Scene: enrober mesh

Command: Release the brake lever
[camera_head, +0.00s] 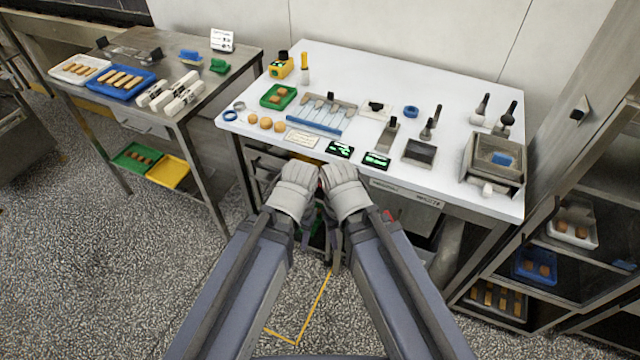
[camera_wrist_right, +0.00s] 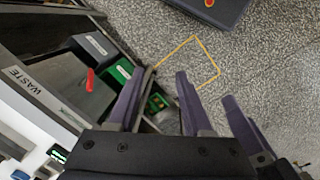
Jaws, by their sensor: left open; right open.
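No part is clearly marked as the brake lever. A red handle (camera_wrist_right: 90,80) stands out beside the "WASTE" label below the worktop in the right wrist view. A small red part (camera_head: 389,215) shows beside my right forearm in the head view; I cannot tell if it is the same handle. My left gripper (camera_head: 305,230) and right gripper (camera_head: 335,240) hang close together in front of the table, largely hidden by their wrists. In the right wrist view, my right gripper (camera_wrist_right: 189,84) has its dark fingers apart and empty, away from the red handle.
The white worktop (camera_head: 350,80) carries a green tray (camera_head: 278,96), black-knobbed handles (camera_head: 508,113) and a metal box (camera_head: 493,160) at right. A steel side table (camera_head: 200,62) stands left, a rack (camera_head: 570,240) right. The speckled floor (camera_head: 130,270) has free room.

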